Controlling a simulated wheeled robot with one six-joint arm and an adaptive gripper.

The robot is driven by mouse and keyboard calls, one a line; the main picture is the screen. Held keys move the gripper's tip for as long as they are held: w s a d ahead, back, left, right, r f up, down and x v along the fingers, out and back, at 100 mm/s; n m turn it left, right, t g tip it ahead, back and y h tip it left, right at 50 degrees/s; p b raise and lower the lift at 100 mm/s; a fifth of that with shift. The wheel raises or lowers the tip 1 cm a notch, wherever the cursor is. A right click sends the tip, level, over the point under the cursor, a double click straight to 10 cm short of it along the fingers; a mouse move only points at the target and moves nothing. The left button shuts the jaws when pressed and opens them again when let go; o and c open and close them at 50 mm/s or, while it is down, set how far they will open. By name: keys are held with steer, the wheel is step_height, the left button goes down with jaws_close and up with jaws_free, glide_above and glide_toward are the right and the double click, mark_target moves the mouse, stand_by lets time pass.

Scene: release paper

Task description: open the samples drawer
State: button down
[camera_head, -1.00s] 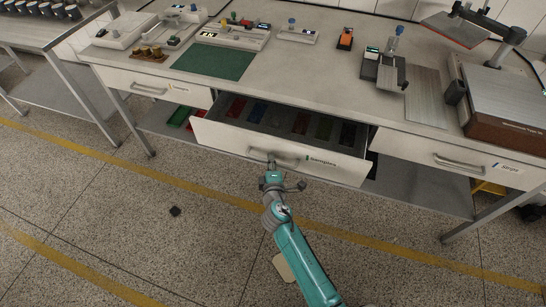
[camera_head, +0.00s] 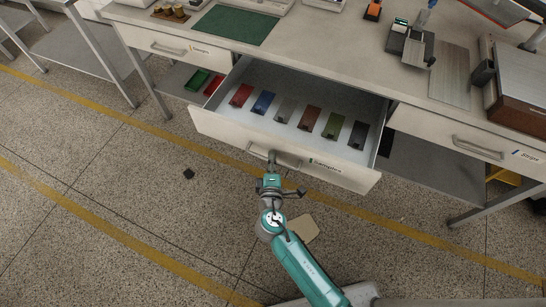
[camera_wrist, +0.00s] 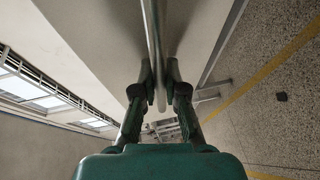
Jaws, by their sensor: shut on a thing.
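The samples drawer (camera_head: 225,127) is the middle drawer under the bench and stands well out from it. Inside lies a row of several coloured samples, among them a red one (camera_head: 241,95), a blue one (camera_head: 263,102) and a green one (camera_head: 333,125). My gripper (camera_head: 272,162) is at the drawer's bar handle (camera_head: 289,161), left of the drawer's label. In the wrist view my gripper (camera_wrist: 160,85) has its fingers on both sides of the handle bar (camera_wrist: 153,40), shut on it. The fingers cover part of the handle.
A drawer at left (camera_head: 150,40) and one labelled strips (camera_head: 470,145) at right are closed. Red and green trays (camera_head: 197,80) lie on the shelf below. A dark mat (camera_head: 235,25) lies on the bench. Open floor (camera_head: 130,200) lies in front, with a small black object (camera_head: 188,174).

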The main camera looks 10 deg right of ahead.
steer(key=c, duration=1.2)
jaws_free()
steer(key=v, duration=1.2)
steer(key=shift+f, duration=0.1)
